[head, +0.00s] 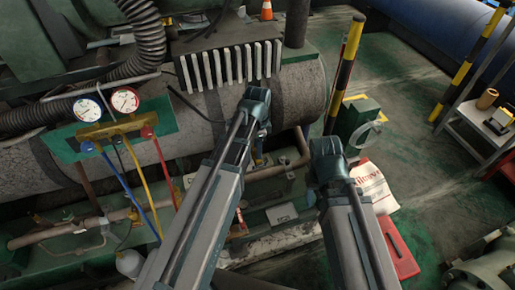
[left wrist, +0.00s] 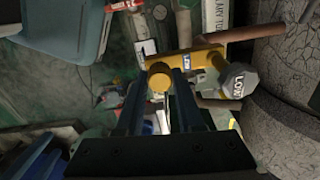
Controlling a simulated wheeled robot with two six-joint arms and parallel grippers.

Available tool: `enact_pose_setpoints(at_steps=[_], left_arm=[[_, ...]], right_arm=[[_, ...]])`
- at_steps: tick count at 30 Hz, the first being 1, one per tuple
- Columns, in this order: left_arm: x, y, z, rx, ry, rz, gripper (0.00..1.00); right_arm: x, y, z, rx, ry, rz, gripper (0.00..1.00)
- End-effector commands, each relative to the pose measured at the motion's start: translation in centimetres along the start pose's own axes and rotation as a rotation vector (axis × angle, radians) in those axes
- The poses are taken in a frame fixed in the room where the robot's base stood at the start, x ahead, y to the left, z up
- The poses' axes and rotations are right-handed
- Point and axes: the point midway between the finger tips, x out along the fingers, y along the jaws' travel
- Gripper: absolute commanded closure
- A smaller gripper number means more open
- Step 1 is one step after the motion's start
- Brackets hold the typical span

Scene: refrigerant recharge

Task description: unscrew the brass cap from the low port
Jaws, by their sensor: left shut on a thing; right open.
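The round brass cap (left wrist: 158,83) sits between the fingertips of my left gripper (left wrist: 160,92) in the left wrist view, and the gripper is shut on it. The yellow low port fitting (left wrist: 198,60) is right behind the cap. I cannot tell whether the cap still touches its thread. A pale round part marked LOW (left wrist: 237,80) is on the fitting's right. In the head view my left gripper (head: 258,150) points down beside the big cylinder, its tips mostly hidden by my wrist. My right gripper (head: 314,192) is lower right, apart from the port, its fingers barely visible.
A gauge manifold (head: 112,128) with two dials and blue, yellow and red hoses hangs at the left. The large grey cylinder (head: 210,115) lies behind the port. A white cart (head: 480,130) stands further right.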

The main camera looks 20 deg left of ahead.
Motion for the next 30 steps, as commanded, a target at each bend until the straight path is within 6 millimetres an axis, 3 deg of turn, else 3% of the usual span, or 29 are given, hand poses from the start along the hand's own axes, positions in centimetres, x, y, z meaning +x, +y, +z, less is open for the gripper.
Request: enact_pose_setpoints(at_steps=[4,9,17,30], left_arm=[[0.0,0.0,0.0,-0.018,0.0,0.0,1.0],[0.0,0.0,0.0,-0.177,0.0,0.0,1.0],[-0.2,0.0,0.0,-0.168,0.0,0.0,1.0],[-2.3,0.0,0.0,-0.167,0.0,0.0,1.0]], right_arm=[[0.0,0.0,0.0,0.0,0.0,0.0,0.5],[0.0,0.0,0.0,0.0,0.0,0.0,0.5],[-0.2,0.0,0.0,0.0,0.0,0.0,0.5],[-2.2,0.2,0.1,0.0,0.0,0.0,0.5]])
